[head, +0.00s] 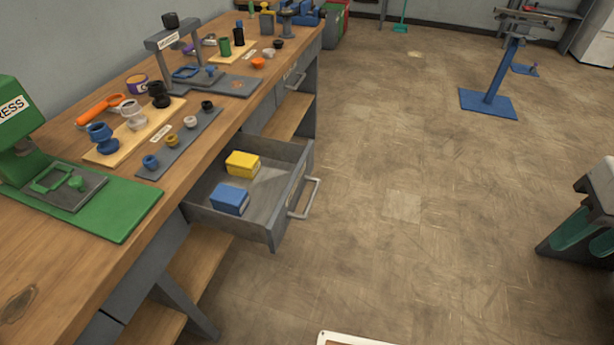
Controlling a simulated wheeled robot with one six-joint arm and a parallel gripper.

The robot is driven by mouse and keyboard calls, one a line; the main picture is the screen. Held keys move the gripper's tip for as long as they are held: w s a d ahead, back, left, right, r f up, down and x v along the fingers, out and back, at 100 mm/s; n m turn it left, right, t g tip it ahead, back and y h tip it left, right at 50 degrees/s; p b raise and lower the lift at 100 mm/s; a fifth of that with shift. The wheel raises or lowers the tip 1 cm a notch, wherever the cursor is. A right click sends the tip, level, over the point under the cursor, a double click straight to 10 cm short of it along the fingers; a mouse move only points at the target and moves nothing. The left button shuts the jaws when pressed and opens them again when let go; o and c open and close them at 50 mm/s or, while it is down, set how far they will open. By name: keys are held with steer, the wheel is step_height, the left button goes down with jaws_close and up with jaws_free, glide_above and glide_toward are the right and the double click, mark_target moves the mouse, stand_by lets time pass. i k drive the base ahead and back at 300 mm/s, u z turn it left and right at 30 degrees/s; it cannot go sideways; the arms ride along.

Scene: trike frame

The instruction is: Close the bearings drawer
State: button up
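The open drawer (258,228) is a grey tray pulled out from under the wooden workbench, towards the right. Its light metal handle (306,199) is on its right-hand front panel. A yellow box (242,164) and a blue box (229,199) lie inside it. I cannot read any label on this drawer. My gripper is not in view, and nothing in view touches the drawer or its handle.
The workbench (25,260) carries a green press (100,205), boards with small parts and a grey press stand (200,62). Another drawer handle (297,82) lies farther along. A blue-based stand (490,103) is at upper right. Floor right of the drawer is clear.

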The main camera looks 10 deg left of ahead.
mark_target(274, 194)
steer(key=i, duration=0.8)
steer(key=z, duration=0.05)
steer(key=k, duration=0.95)
steer(key=u, duration=1.6)
